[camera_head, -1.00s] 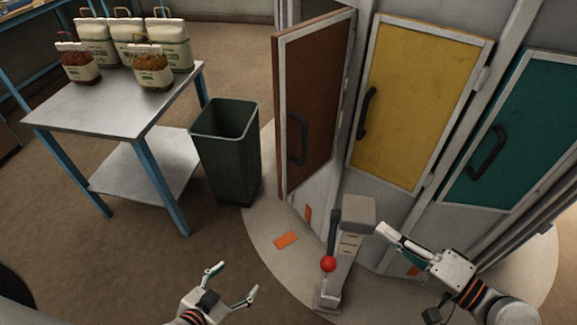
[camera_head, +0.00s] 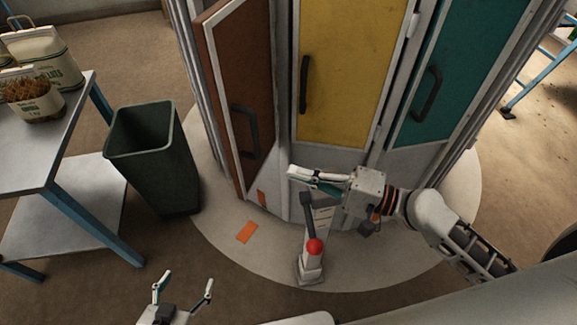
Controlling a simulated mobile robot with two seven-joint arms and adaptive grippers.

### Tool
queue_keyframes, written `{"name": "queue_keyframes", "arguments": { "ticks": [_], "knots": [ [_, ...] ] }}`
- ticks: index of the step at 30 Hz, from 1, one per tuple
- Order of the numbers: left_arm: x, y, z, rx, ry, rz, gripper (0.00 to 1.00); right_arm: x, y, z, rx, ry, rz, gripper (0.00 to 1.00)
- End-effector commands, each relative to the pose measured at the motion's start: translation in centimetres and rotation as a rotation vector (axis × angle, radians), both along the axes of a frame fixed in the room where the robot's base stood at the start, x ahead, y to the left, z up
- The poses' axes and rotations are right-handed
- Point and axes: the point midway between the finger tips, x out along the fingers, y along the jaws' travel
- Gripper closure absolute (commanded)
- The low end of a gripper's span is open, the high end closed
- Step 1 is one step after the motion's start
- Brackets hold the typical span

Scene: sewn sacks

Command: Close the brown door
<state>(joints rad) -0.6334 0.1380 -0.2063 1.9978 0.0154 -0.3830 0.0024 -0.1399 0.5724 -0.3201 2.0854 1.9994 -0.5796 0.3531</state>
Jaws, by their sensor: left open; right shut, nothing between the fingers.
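The brown door (camera_head: 241,82) has a pale frame and a dark vertical handle (camera_head: 245,131). It stands ajar, swung outward at the left of the closed yellow door (camera_head: 336,75). My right gripper (camera_head: 292,173) is shut and empty, just right of the brown door's lower part and below the yellow door. My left gripper (camera_head: 184,283) is open and empty, low over the floor at the bottom left, well apart from the door.
A dark green bin (camera_head: 153,160) stands left of the brown door. A metal table (camera_head: 30,150) with sewn sacks (camera_head: 42,58) is at the far left. A teal door (camera_head: 457,70) is at the right. An orange patch (camera_head: 247,232) lies on the pale round floor base.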

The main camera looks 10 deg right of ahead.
Motion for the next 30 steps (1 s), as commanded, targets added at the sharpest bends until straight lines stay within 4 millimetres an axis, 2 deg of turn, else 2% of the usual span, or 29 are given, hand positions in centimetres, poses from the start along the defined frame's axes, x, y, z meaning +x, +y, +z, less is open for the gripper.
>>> {"name": "queue_keyframes", "arguments": {
  "ticks": [2,15,22,30],
  "knots": [
    [0.0,-0.2,0.8,-0.007,-0.001,0.001,0.29,1.0,1.4,0.7,0.004,-0.007,-0.001,1.00],
    [-0.6,-0.4,2.1,-0.021,0.012,0.004,0.29,5.2,8.3,0.4,0.003,-0.002,0.000,1.00],
    [-0.4,-0.3,2.8,-0.018,0.006,0.002,0.29,6.1,9.8,0.1,0.001,-0.001,-0.001,1.00],
    [-0.3,-0.3,3.0,-0.018,0.002,0.002,0.29,6.2,10.0,0.0,0.000,0.000,0.000,1.00]
  ]
}}
